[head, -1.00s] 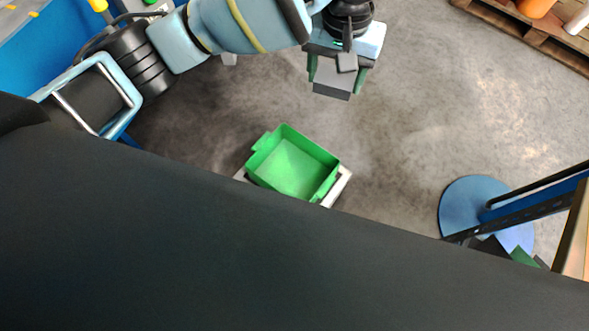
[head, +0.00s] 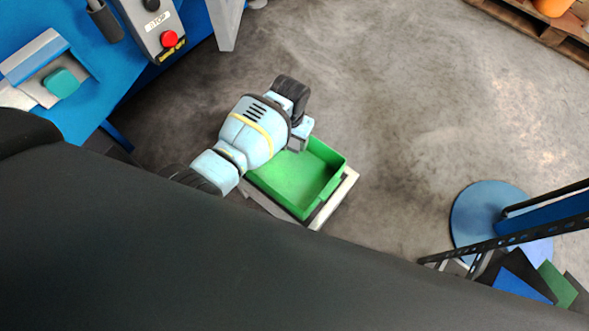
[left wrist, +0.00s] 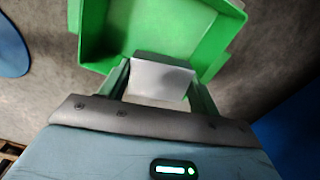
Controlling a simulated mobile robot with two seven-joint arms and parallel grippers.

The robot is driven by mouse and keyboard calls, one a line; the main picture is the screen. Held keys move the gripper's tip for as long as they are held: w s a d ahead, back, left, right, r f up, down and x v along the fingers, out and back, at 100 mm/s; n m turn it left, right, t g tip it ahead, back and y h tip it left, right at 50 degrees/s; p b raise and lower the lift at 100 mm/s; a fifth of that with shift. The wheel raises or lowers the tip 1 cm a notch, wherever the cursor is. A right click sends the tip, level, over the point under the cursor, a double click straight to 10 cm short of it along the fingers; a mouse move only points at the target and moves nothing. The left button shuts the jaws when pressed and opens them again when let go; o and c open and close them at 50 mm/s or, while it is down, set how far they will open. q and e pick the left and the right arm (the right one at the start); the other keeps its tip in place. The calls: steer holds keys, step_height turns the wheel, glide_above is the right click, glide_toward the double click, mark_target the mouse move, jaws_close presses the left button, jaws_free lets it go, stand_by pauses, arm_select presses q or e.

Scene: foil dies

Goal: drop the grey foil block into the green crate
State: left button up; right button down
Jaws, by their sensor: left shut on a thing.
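The green crate (head: 325,165) stands open on a pale base in the middle of the head view. Its wall also shows in the left wrist view (left wrist: 93,30). My left gripper (head: 300,137) is at the crate's far left corner in the head view, mostly hidden by its own arm. In the left wrist view its two green fingers are shut on the grey foil block (left wrist: 160,78). The block shows against the crate's floor and near edge; its height above the crate is hard to tell. My right gripper is not in view.
A blue bench with a control box and red button (head: 169,39) stands at the upper left. A round blue base (head: 480,215) with a stand is at the right. A wooden pallet (head: 545,30) lies at the top right. The floor between is clear.

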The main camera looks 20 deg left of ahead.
arm_select(q)
steer(key=shift+s+a+f, duration=0.15)
steer(key=shift+s+f, duration=0.25)
steer(key=shift+f, duration=0.25)
steer(key=shift+s+a+f, duration=0.1)
steer(key=shift+s+f, duration=0.25)
steer(key=shift+f, duration=0.25)
steer(key=shift+f+b, duration=0.7)
steer(key=shift+b, duration=0.1)
step_height(320, 180, down, 5)
steer(key=b, duration=0.4)
steer(key=shift+r+b, duration=0.2)
steer(key=shift+b, duration=0.1)
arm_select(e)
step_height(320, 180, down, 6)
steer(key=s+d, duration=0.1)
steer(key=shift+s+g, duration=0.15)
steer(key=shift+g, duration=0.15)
arm_select(q)
steer(key=o, duration=1)
steer(key=shift+o, duration=0.2)
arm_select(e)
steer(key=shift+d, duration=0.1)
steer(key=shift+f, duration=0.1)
